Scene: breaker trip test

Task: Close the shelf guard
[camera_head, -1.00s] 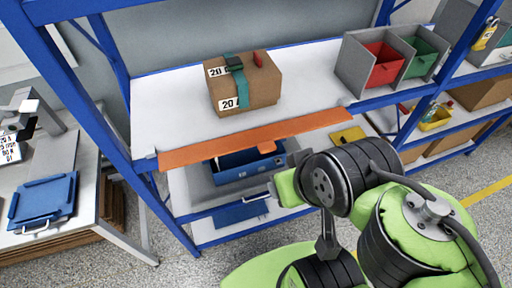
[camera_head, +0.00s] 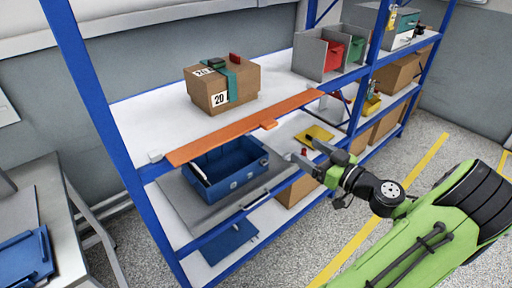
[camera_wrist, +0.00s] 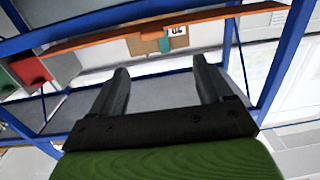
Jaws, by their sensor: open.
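The shelf guard is a long orange bar (camera_head: 222,134) along the front edge of the upper shelf, its broad face seen from above. A small orange tab (camera_head: 268,125) juts from its front near the middle. The guard also crosses the top of the wrist view (camera_wrist: 215,16). My gripper (camera_head: 306,148) is open and empty, in front of the shelf rack and below and right of the tab, apart from the guard. In the wrist view the two dark fingers (camera_wrist: 162,75) are spread, with the guard beyond them.
A cardboard box (camera_head: 205,98) with a green strap stands on the upper shelf (camera_head: 150,118), behind the guard. A blue bin (camera_head: 238,181) and a yellow item (camera_head: 318,133) sit on the shelf below. Blue rack posts (camera_head: 362,75) stand near my gripper. The floor in front is clear.

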